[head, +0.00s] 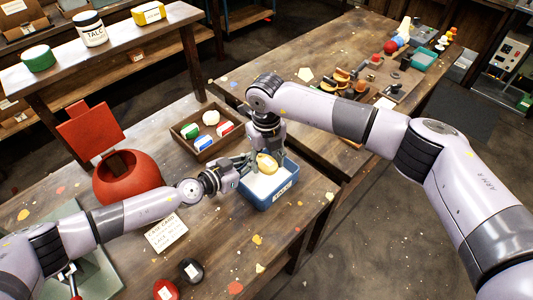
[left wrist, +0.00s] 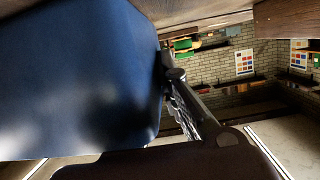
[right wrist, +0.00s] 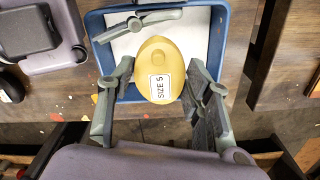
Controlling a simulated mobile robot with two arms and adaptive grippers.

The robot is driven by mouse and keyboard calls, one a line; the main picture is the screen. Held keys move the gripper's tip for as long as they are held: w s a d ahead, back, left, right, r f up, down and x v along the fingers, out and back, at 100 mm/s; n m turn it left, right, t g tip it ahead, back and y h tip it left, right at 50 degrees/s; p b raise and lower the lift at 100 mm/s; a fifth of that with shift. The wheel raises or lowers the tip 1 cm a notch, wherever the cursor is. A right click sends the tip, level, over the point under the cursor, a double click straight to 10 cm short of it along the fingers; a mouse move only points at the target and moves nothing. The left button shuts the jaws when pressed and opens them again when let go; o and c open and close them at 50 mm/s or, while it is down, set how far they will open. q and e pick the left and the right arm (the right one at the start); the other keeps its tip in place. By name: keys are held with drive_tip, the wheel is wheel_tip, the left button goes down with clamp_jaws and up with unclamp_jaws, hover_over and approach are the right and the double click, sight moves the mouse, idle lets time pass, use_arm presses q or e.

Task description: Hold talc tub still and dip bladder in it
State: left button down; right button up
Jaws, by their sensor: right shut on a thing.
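The yellow bladder (head: 267,163), labelled SIZE 5 in the right wrist view (right wrist: 155,58), is over the powder inside the tub's outline. Whether it touches the powder is unclear. My right gripper (head: 266,150) reaches down from above and is shut on the bladder, a finger on each side. My left gripper (head: 236,172) is at the tub's left side, fingers by the rim. The tub wall (left wrist: 80,80) fills much of the left wrist view; whether those fingers clamp it is hidden.
A wooden tray (head: 195,149) of small coloured items stands behind the tub. A red round vessel (head: 127,180) is to the left, a written card (head: 166,233) in front. Red (head: 166,289) and dark (head: 190,270) balls lie near the front. A TALC jar (head: 91,30) is on the shelf.

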sight(266, 180)
drive_tip(key=shift+f, duration=2.85)
drive_tip(key=shift+f, duration=0.25)
drive_tip(key=shift+r, duration=0.1)
drive_tip(key=shift+r, duration=4.45)
use_arm(q)
drive_tip(key=c, duration=1.7)
unclamp_jaws()
